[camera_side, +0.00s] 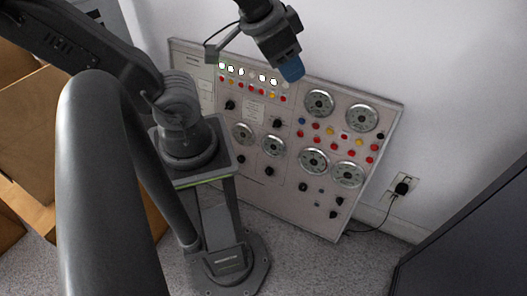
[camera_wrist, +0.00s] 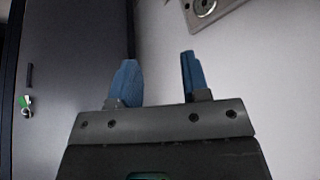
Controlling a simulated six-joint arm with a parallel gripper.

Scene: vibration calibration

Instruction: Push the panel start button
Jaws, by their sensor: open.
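The control panel (camera_side: 285,203) leans against the white wall in the side view. It carries round dials, black knobs, a row of lit white lamps and several red, yellow and blue buttons. I cannot tell which one is the start button. My gripper (camera_side: 291,70) is in front of the panel's upper edge, its blue fingertips near the upper middle. In the wrist view my gripper (camera_wrist: 158,80) shows two blue fingers apart with nothing between them. A corner of the panel (camera_wrist: 222,8) shows at the top of the wrist view.
Cardboard boxes (camera_side: 30,130) stand at the left. A dark cabinet (camera_side: 470,245) is at the lower right, and a cabinet door with a key (camera_wrist: 26,105) is at left in the wrist view. A wall socket (camera_side: 402,187) with a plugged cable is right of the panel.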

